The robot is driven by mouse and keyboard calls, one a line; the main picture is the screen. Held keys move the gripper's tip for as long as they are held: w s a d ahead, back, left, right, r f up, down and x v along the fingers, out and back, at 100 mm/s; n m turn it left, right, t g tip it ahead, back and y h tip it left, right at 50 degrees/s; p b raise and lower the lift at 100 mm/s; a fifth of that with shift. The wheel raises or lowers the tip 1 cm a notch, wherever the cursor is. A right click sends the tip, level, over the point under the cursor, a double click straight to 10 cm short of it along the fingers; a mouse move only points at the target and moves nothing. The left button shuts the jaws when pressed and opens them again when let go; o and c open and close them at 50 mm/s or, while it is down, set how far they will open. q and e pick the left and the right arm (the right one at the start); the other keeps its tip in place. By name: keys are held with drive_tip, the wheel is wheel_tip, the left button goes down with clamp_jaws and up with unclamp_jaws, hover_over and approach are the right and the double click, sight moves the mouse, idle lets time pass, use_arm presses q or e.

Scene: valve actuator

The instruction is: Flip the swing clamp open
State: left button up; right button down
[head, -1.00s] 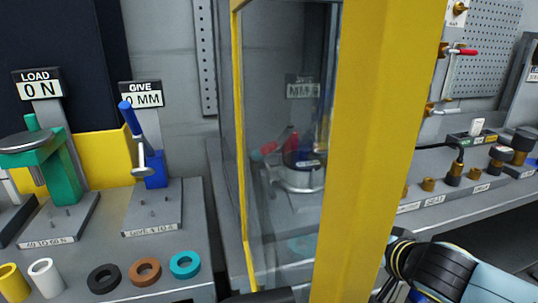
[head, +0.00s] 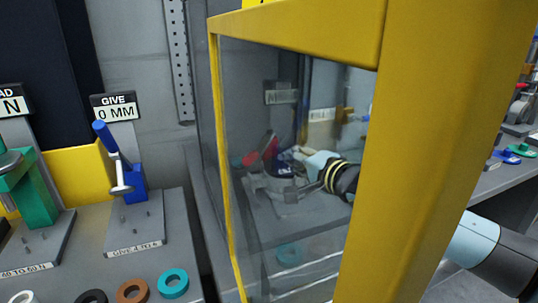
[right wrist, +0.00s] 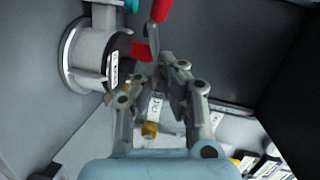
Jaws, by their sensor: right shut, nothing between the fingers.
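The swing clamp with its red handle (head: 268,147) stands behind the clear panel of the yellow-framed guard, beside a round grey metal body (head: 285,190). In the right wrist view the red handle (right wrist: 160,10) is at the top centre, with a red piece (right wrist: 142,51) below it, next to the grey round body (right wrist: 88,55). My right gripper (right wrist: 172,62) is shut and empty, its fingertips just below the red handle; contact cannot be told. In the head view my right wrist reaches the fixture from the right, and the gripper is blurred by the panel. My left gripper is out of view.
The yellow guard post (head: 420,150) and its clear panel stand in front of the fixture. A blue-handled clamp (head: 120,165) stands on the left bench. Brown (head: 132,291) and teal (head: 173,283) rings lie in front of it. Small parts (head: 510,153) stand on the right bench.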

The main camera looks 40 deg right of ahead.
drive_tip(key=w+a+f, duration=0.1)
drive_tip(key=w+a, duration=0.1)
drive_tip(key=w, duration=0.3)
drive_tip(key=shift+w+a+f, duration=0.15)
drive_tip(key=shift+a+f, duration=0.1)
drive_tip(key=shift+w+a+p, duration=0.35)
drive_tip(key=shift+w+a, duration=0.4)
drive_tip(key=shift+a, duration=0.15)
drive_tip(key=shift+s, duration=0.1)
